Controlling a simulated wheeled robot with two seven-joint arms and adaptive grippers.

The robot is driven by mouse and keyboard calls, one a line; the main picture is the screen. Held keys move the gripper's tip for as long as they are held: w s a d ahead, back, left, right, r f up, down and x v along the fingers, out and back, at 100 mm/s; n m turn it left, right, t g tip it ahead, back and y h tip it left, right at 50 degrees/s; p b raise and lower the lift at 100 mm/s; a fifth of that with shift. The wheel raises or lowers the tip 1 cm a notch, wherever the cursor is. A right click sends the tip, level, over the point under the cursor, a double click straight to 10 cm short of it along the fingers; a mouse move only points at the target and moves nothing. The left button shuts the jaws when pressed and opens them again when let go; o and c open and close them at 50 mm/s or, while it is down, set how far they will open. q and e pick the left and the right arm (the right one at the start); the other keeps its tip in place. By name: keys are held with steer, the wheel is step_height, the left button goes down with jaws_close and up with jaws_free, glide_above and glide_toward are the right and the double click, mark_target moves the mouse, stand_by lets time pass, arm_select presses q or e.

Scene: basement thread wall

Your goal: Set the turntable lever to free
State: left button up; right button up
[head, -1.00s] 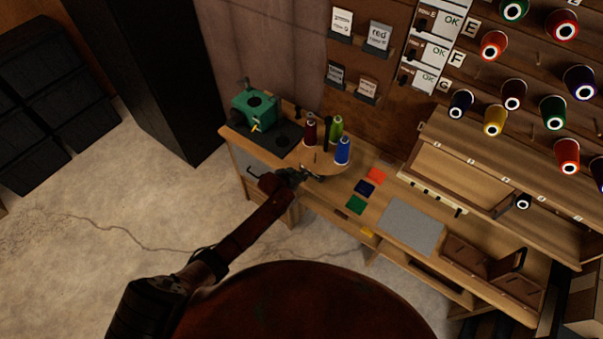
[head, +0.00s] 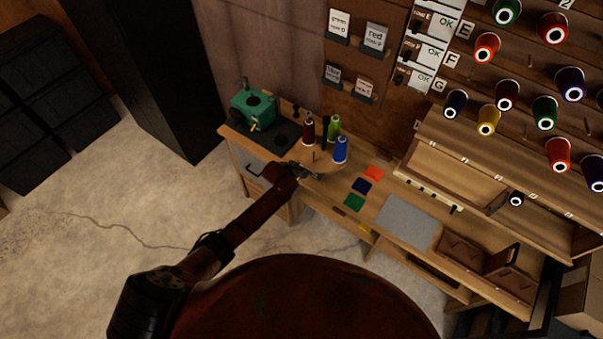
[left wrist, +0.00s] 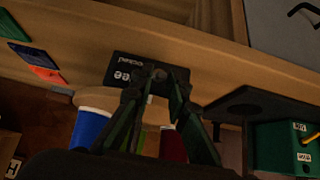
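The wooden turntable (head: 322,158) sits on the bench and carries dark red, green and blue thread cones; its edge also shows in the left wrist view (left wrist: 92,98). A black label plate (left wrist: 122,68) with partly covered white lettering, ending in "ee", lies by the bench's front edge. My left gripper (head: 305,173) is at the turntable's near side. In the left wrist view its fingertips (left wrist: 158,76) converge over the plate. They hide the lever, so I cannot tell its position or whether the fingers hold it. My right gripper is not in view.
A green machine (head: 253,104) stands on a black base left of the turntable. Red, blue and green swatches (head: 354,202) and a grey mat (head: 404,222) lie to the right. A thread wall (head: 520,95) rises behind. Open floor (head: 70,240) is at left.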

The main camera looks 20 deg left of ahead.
arm_select(q)
steer(key=shift+o, duration=1.1)
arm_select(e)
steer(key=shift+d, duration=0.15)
arm_select(q)
steer(key=v, duration=1.2)
